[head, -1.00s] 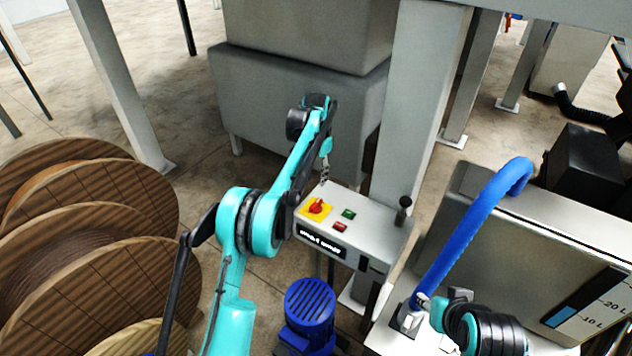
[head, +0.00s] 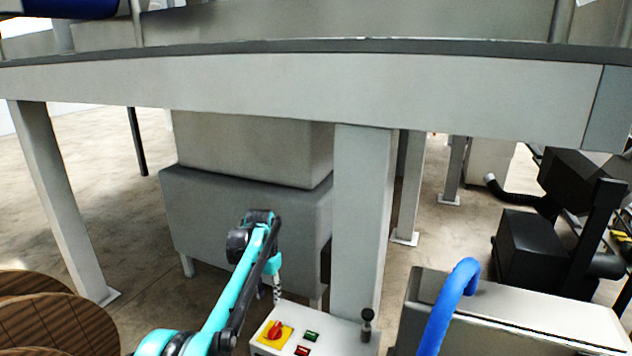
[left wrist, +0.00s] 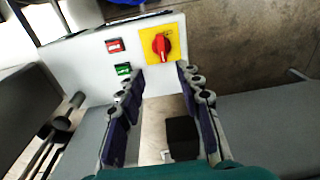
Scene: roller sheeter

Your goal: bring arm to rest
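My left gripper (head: 276,288) hangs just above the back edge of the control box (head: 350,332), near the red rotary knob (head: 275,330) on its yellow plate. In the left wrist view the two fingers of my left gripper (left wrist: 160,82) stand apart with nothing between them. The red knob (left wrist: 161,44) and the red and green buttons lie beyond the fingertips there, and I see no contact. My right gripper is in neither view.
A steel frame beam (head: 300,85) crosses above, on a post (head: 362,220) behind the box. A grey cabinet (head: 245,225) stands behind my left arm. A blue hose (head: 447,310) rises beside a grey tank at right. Wooden spools (head: 40,325) stand at lower left.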

